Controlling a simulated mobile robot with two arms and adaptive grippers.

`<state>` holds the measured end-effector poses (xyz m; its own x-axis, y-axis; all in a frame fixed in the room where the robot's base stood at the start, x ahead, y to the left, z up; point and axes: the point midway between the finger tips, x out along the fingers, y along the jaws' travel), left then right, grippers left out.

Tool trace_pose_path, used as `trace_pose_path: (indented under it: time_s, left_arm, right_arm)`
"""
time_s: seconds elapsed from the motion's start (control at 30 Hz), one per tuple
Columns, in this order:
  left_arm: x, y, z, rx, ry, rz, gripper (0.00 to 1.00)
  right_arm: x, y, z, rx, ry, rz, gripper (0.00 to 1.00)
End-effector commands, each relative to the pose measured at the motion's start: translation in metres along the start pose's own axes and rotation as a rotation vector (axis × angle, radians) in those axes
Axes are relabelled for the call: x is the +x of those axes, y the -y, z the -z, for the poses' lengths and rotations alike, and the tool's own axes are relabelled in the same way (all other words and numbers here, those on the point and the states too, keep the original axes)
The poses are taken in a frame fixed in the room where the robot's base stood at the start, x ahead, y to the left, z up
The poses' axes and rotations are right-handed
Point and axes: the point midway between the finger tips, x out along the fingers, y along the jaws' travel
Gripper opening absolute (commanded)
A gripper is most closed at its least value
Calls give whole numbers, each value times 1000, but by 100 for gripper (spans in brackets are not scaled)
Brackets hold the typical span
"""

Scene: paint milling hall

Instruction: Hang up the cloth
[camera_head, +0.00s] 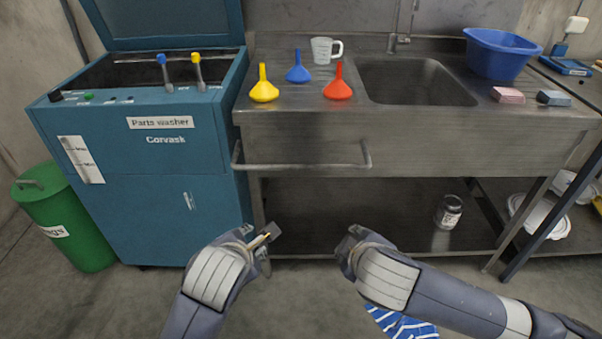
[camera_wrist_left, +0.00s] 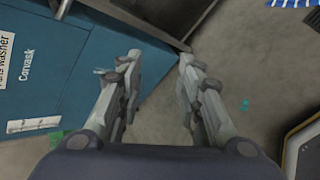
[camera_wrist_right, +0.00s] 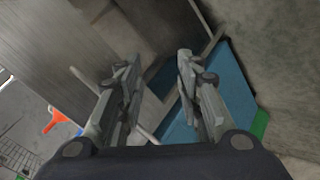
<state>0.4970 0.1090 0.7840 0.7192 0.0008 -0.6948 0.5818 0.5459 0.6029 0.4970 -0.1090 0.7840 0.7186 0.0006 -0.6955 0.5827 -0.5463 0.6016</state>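A blue and white striped cloth (camera_head: 405,325) lies on the floor at the bottom of the head view, partly hidden behind my right arm. A corner of it shows at the top right of the left wrist view (camera_wrist_left: 295,3). A metal rail (camera_head: 300,166) runs along the front of the sink bench. My left gripper (camera_head: 267,248) is open and empty, in front of the bench's left end and below the rail. It shows open in the left wrist view (camera_wrist_left: 158,65). My right gripper (camera_wrist_right: 157,63) is open and empty, left of the cloth in the head view.
A blue parts washer (camera_head: 150,190) and a green bin (camera_head: 65,225) stand at the left. The bench holds several funnels, a measuring jug (camera_head: 322,50), a blue basin (camera_head: 498,55) and two sponges. A jar (camera_head: 448,212) stands on the lower shelf.

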Motion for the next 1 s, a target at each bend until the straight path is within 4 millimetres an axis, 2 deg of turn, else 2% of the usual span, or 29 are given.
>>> trace_pose_path:
  time_s: [0.57,0.67,0.77,0.87,1.0]
  left_arm:
    - [0,0,0,0,0,1,33]
    - [6,3,2,31,-8,10,33]
    - [25,12,8,144,-28,37,33]
    - [59,33,24,344,-51,95,33]
    - [110,79,63,682,-56,201,33]
  right_arm:
    - [0,0,0,0,0,0,33]
    - [5,0,0,11,3,6,33]
    - [23,1,1,49,13,28,33]
    - [56,6,-4,118,32,65,33]
    - [111,26,-32,234,73,124,33]
